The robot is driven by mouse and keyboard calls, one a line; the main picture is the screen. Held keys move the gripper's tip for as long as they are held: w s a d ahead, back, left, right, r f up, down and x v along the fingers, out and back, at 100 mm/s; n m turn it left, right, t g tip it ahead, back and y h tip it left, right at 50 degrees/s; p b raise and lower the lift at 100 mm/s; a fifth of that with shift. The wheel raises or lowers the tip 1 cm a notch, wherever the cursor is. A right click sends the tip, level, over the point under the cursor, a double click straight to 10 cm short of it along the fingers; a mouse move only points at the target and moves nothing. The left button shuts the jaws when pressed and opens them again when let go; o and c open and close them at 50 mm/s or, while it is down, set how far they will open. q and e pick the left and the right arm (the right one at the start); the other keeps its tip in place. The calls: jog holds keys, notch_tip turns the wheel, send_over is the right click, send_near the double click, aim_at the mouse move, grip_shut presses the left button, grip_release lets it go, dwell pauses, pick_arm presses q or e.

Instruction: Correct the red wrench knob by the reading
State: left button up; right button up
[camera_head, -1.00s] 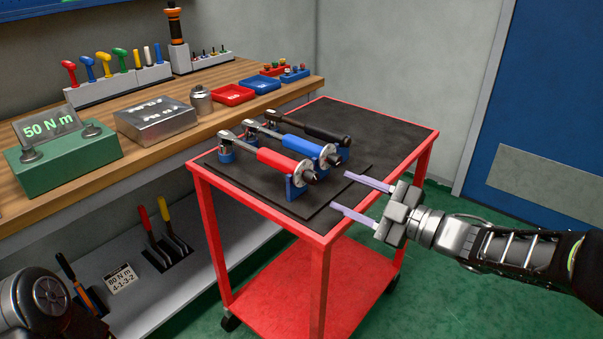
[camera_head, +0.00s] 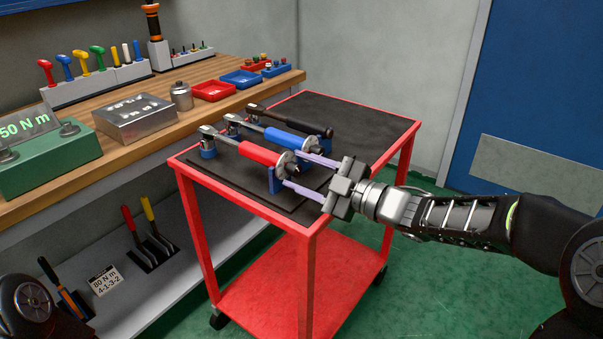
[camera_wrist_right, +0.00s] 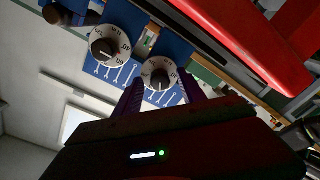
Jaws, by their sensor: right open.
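The red wrench (camera_head: 262,153) lies on the dark mat of the red cart, with a pale round knob (camera_head: 284,163) at its right end. The blue wrench (camera_head: 288,139) lies parallel behind it. My right gripper (camera_head: 292,168) is open, its two pale fingers reaching left on either side of the red wrench's knob end. In the right wrist view, one numbered dial (camera_wrist_right: 158,74) sits between and beyond the fingers, and another dial (camera_wrist_right: 108,46) is to its left; contact is unclear. The green reading box (camera_head: 45,150) on the bench shows "50 N m". My left gripper is out of view.
A black-handled wrench (camera_head: 290,120) lies behind the blue one. A card (camera_head: 105,280) on the lower shelf reads "80 N m 4-1-3-2". Several small tools, a metal block (camera_head: 135,122) and trays line the bench. The cart's far right top (camera_head: 365,122) is clear.

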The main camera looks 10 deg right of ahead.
jog(key=shift+a, duration=0.1)
jog(key=shift+c, duration=0.6)
grip_shut()
